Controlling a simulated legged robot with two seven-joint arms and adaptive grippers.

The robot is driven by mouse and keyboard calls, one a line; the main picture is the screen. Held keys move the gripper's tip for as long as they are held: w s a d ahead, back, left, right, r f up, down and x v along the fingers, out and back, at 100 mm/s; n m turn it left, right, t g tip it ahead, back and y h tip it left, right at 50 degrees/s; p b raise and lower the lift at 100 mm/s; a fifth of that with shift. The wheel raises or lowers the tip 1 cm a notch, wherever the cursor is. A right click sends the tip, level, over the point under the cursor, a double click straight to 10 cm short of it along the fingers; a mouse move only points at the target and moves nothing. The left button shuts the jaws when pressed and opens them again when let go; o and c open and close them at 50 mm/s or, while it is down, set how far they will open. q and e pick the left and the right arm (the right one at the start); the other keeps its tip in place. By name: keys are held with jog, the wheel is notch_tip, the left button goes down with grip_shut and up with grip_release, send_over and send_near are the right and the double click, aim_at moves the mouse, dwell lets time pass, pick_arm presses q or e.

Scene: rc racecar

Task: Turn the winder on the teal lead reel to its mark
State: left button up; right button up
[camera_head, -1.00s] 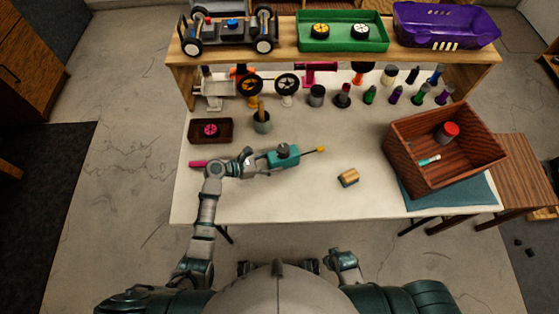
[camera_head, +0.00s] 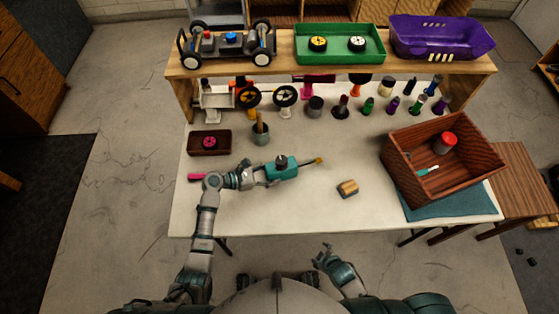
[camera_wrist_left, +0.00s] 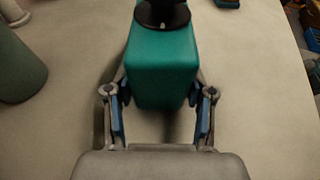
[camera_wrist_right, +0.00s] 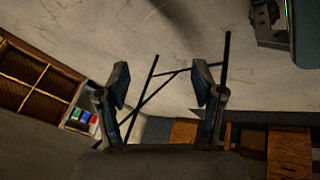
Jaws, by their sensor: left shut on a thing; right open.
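The teal lead reel (camera_head: 284,172) lies on the white table, a teal block with a dark round winder (camera_head: 281,160) on top. A lead with a yellow end (camera_head: 319,161) sticks out to its right. My left gripper (camera_head: 262,174) reaches it from the left and is shut on the reel body. In the left wrist view the teal body (camera_wrist_left: 162,68) sits between the two fingers, with the dark winder (camera_wrist_left: 162,14) cut off at the top edge. The mark cannot be made out. My right gripper (camera_head: 325,255) is open and empty, in front of the table's near edge.
A wood-and-blue block (camera_head: 347,188) lies right of the reel. A brown crate (camera_head: 408,185) stands on a teal mat at the right. A cup (camera_head: 261,133) and a small dark red tray (camera_head: 197,143) stand behind the reel. The front middle of the table (camera_head: 280,215) is clear.

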jog(key=s+a+r+n+t+y, duration=0.1)
jog(key=s+a+r+n+y, duration=0.15)
jog(key=a+r+n, duration=0.35)
jog(key=s+a+r+n+t+y, duration=0.1)
jog(key=s+a+r+n+y, duration=0.2)
jog(key=n, duration=0.6)
jog(key=w+a+r+n+g+y, duration=0.2)
jog(key=w+a+r+n+y, duration=0.2)
jog(key=w+a+r+n, duration=0.4)
jog(key=w+a+r+n+g+y, duration=0.2)
jog(key=w+a+r+n+y, duration=0.25)
jog(key=a+r, duration=0.4)
jog(key=w+a+r+n+g+y, duration=0.1)
jog(key=w+a+r+n+y, duration=0.45)
jog(key=r+n, duration=0.35)
notch_tip(320, 180, up, 5)
jog(key=n+g+h, duration=0.3)
jog(key=n+h, duration=1.6)
jog(key=h, duration=0.2)
send_over(279, 160)
notch_tip(279, 160, down, 10)
jog(key=shift+f, duration=0.7)
